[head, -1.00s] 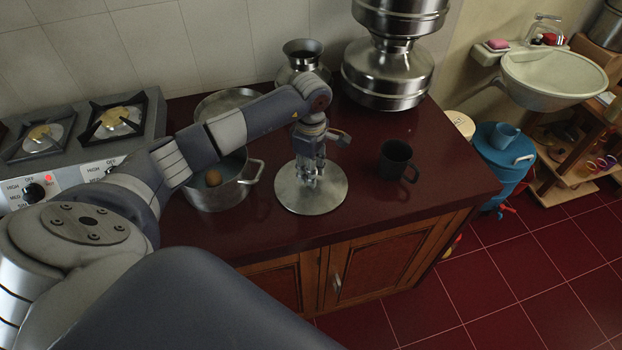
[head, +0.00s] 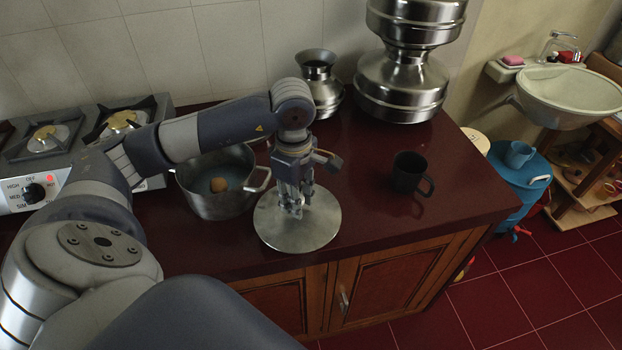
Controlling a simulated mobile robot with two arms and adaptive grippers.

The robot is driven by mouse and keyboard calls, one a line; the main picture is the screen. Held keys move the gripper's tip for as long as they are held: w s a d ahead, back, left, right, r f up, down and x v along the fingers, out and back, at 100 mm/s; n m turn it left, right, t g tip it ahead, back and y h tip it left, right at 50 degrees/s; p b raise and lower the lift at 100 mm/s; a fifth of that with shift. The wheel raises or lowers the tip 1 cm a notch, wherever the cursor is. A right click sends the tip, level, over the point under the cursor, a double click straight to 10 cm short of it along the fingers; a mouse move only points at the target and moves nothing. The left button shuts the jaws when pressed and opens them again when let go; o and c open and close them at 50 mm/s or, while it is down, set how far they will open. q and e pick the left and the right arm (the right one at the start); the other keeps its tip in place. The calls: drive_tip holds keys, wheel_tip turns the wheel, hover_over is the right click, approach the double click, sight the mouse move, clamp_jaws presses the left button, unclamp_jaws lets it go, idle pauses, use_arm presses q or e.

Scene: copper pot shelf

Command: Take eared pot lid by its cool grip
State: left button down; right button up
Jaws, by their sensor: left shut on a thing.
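The lid (head: 318,233) is a flat round metal disc at the front middle of the counter in the head view. My left gripper (head: 293,208) points down over the middle of the lid and is shut on its grip, which the fingers mostly hide. I cannot tell whether the lid touches the counter or hangs just above it. The eared pot (head: 212,205) is a grey metal pot to the left of the lid, with a brown round thing inside. My left arm hides its back part. My right gripper is not in view.
A dark mug (head: 408,174) stands right of the lid. A metal vase (head: 318,85) and large stacked steel vessels (head: 402,85) stand behind. A gas stove (head: 75,140) is at the left. The dark red counter (head: 370,220) is bare between the lid and the mug.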

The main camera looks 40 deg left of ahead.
sight(285, 229)
use_arm(q)
drive_tip(key=s, duration=0.2)
drive_tip(key=s+b, duration=0.1)
drive_tip(key=s, duration=0.1)
drive_tip(key=shift+d+r, duration=0.1)
drive_tip(key=shift+d, duration=0.15)
drive_tip(key=shift+s+d+r, duration=0.1)
drive_tip(key=shift+s+r, duration=0.15)
drive_tip(key=shift+s, duration=0.3)
drive_tip(key=shift+r+p, duration=1.35)
drive_tip(key=shift+r, duration=1.1)
